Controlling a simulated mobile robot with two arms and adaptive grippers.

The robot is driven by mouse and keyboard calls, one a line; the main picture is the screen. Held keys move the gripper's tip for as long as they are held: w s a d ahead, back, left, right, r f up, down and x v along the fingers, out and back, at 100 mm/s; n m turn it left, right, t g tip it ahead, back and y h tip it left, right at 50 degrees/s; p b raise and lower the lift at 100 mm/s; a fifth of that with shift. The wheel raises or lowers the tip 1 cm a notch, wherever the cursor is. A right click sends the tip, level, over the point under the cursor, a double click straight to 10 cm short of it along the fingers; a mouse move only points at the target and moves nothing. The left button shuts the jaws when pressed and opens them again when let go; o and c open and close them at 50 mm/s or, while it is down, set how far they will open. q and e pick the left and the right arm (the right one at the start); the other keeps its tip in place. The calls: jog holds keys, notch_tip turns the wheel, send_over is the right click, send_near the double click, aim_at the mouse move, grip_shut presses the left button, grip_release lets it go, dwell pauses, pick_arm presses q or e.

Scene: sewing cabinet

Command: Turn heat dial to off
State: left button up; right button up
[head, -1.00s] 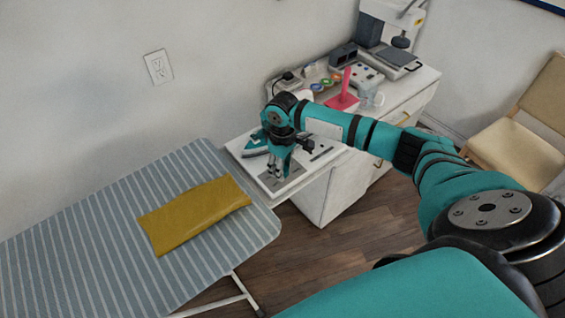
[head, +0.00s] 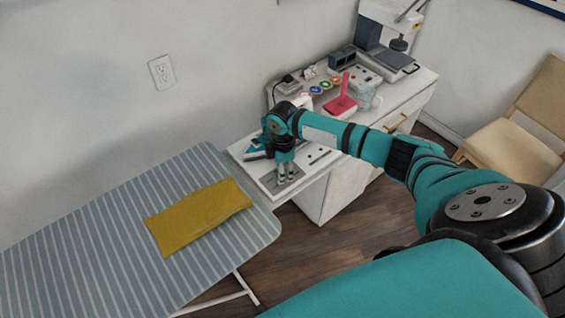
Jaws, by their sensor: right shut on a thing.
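My right gripper (head: 286,178) points down at a grey plate (head: 291,186) on the white shelf at the cabinet's left end. Its fingers are close together, shut on what appears to be the heat dial. The dial itself is hidden by the fingers, so its setting cannot be read. My left gripper is not in view.
A striped ironing board (head: 100,215) with a folded yellow cloth (head: 200,215) stands at left. The white cabinet (head: 335,200) holds a pink-red object (head: 342,102), a clear cup (head: 367,99) and thread spools (head: 325,85). A beige chair (head: 510,150) stands at right.

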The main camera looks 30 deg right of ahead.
jog(key=n, duration=0.5)
jog(key=shift+n, duration=0.4)
jog(key=n, duration=0.5)
jog(key=n+b, duration=0.1)
jog(key=n, duration=0.4)
jog(key=shift+n, duration=0.4)
jog(key=n+b, duration=0.1)
jog(key=n, duration=0.4)
jog(key=shift+n, duration=0.3)
jog(key=shift+r, duration=0.1)
jog(key=o, duration=1.1)
jog(key=shift+o, duration=0.2)
notch_tip(320, 180, up, 12)
